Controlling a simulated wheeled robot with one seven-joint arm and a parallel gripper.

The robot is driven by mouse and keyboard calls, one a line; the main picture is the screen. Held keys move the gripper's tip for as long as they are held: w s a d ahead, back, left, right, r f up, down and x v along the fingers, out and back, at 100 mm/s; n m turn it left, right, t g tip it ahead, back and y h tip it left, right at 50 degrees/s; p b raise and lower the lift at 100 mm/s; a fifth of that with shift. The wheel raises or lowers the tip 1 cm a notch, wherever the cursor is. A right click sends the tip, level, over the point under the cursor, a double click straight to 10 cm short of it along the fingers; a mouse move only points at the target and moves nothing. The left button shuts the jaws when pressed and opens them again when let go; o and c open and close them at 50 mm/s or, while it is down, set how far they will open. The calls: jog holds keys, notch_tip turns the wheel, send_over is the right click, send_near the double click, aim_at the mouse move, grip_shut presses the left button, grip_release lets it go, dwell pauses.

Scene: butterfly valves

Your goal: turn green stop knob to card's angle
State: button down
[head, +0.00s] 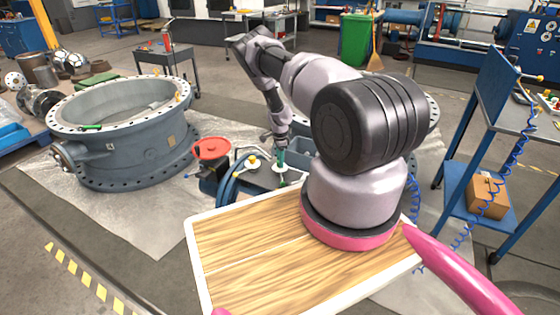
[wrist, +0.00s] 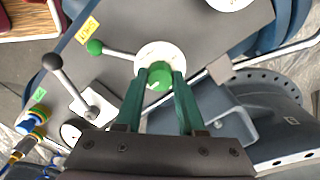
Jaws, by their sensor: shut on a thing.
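The green knob (wrist: 159,72) sits on a round white disc (wrist: 149,52) on a grey panel (wrist: 215,32) in the wrist view. A light mark shows on the knob's top. My gripper (wrist: 160,84), with two green fingers, is shut on the knob, one finger on each side. A rod with a green ball (wrist: 94,47) reaches left from the disc. A yellow card (wrist: 88,30) lies on the panel beyond it; its lettering is too small to read surely. In the head view my gripper (head: 281,158) points down at the panel, and the knob is mostly hidden.
In the head view, a red round lid (head: 211,149) is left of the panel and a large grey valve body (head: 125,125) stands farther left.

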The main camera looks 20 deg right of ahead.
jog(key=n, duration=0.5)
jog(key=shift+n, duration=0.3)
jog(key=n, duration=0.6)
dwell(0.5)
jog(key=c, duration=0.5)
grip_release()
notch_tip(320, 180, up, 11)
jog(key=shift+f, duration=0.1)
dwell(0.4)
